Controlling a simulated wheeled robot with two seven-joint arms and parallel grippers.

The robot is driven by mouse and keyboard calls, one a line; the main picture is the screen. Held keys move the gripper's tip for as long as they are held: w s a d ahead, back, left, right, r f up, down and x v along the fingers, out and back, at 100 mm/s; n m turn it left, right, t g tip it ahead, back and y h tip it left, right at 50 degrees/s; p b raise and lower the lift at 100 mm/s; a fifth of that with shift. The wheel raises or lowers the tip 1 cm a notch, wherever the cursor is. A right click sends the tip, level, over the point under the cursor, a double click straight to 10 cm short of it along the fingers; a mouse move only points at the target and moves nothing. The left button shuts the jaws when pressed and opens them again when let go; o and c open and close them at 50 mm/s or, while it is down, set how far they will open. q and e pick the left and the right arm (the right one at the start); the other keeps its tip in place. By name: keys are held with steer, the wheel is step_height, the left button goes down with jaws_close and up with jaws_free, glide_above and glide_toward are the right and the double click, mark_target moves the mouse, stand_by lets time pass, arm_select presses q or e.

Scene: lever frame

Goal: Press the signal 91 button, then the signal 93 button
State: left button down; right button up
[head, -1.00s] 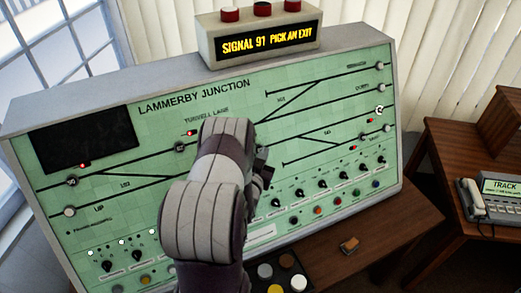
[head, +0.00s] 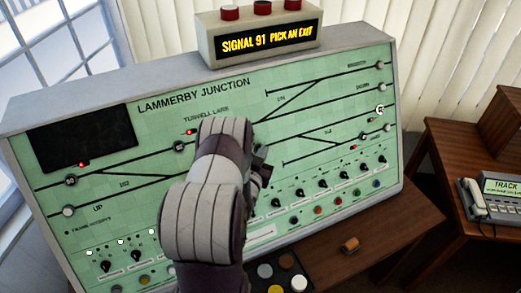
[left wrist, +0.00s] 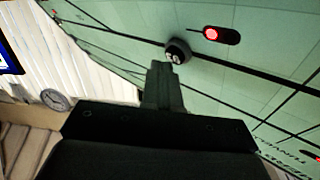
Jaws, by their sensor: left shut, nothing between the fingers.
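The green Lammerby Junction panel (head: 110,120) faces me, and its display (head: 266,39) reads "SIGNAL 91 PICK AN EXIT". Round buttons sit along the track lines: one at the left (head: 70,180), one below the Turwell Lane label (head: 180,147), and a white-ringed one at the right (head: 380,110). Their numbers are too small to read. My left gripper (head: 260,165) is before the panel's middle, partly hidden by my forearm. In the left wrist view its shut, empty fingers (left wrist: 163,85) point at a dark round button (left wrist: 178,51) beside a red lamp (left wrist: 211,34). Contact is unclear.
Rows of knobs (head: 325,185) line the panel's lower part. A small orange-brown object (head: 349,245) lies on the wooden desk (head: 385,235). A side desk with a telephone (head: 475,200) stands at the right. My forearm covers part of the panel's middle.

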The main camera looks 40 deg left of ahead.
arm_select(q)
steer(key=shift+w+a+f+b, duration=0.15)
steer(key=shift+a+f+b, duration=0.05)
steer(key=shift+a+b, duration=0.2)
stand_by(0.6)
steer(key=shift+d, duration=0.15)
steer(key=shift+s+d+r+p, duration=0.3)
steer(key=shift+d+r+p, duration=0.15)
steer(key=shift+d, duration=0.15)
steer(key=d+p, duration=0.1)
steer(key=s+d+r+p, duration=0.1)
steer(key=s+d+r, duration=0.1)
steer(key=d, duration=0.1)
steer(key=shift+r+p, duration=0.1)
steer(key=shift+p, duration=0.3)
stand_by(0.6)
